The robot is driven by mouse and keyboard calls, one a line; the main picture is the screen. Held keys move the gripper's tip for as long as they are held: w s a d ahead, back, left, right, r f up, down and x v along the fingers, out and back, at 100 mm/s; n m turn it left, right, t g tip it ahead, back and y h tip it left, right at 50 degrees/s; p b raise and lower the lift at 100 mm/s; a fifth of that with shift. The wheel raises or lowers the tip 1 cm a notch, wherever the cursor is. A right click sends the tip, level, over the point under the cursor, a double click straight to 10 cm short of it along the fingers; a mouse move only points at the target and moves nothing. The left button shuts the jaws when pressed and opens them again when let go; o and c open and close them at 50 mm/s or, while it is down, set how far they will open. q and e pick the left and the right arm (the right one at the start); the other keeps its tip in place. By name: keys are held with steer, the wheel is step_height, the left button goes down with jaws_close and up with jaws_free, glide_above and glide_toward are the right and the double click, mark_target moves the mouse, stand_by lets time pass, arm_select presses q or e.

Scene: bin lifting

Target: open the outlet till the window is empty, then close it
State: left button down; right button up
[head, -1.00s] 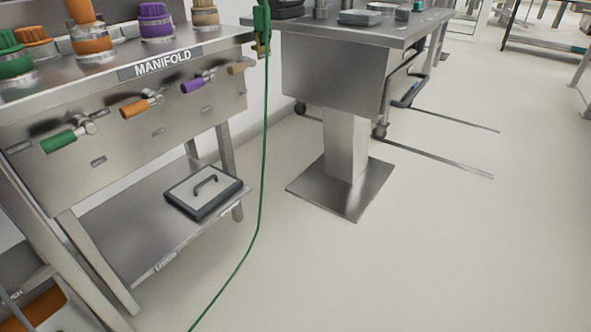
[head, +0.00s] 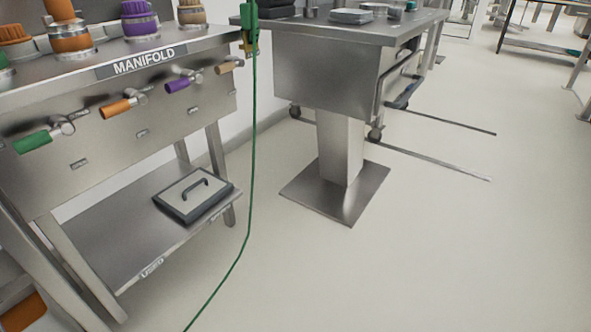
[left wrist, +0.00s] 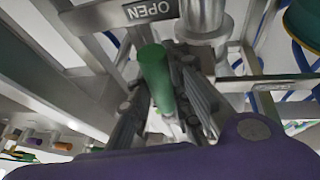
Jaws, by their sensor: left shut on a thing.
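In the left wrist view my left gripper (left wrist: 165,82) is shut on a green handle (left wrist: 153,68), one finger on either side of it. The outlet's window cannot be made out in either view. The head view shows neither gripper, and my right gripper is in no view.
The head view shows a steel bench marked MANIFOLD (head: 145,60) with green (head: 33,141), orange, purple and tan handles. A dark-rimmed lid (head: 193,194) lies on its lower shelf. A pedestal table (head: 335,75) stands behind a hanging green cable (head: 250,190).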

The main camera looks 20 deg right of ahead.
arm_select(q)
steer(key=shift+w+d+f+n, duration=0.1)
steer(key=shift+w+d+n, duration=0.1)
steer(key=shift+d+n, duration=0.15)
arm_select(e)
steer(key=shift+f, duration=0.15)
arm_select(q)
steer(key=c, duration=1.6)
jaws_free()
steer(key=shift+a, duration=0.1)
steer(key=shift+a, duration=0.1)
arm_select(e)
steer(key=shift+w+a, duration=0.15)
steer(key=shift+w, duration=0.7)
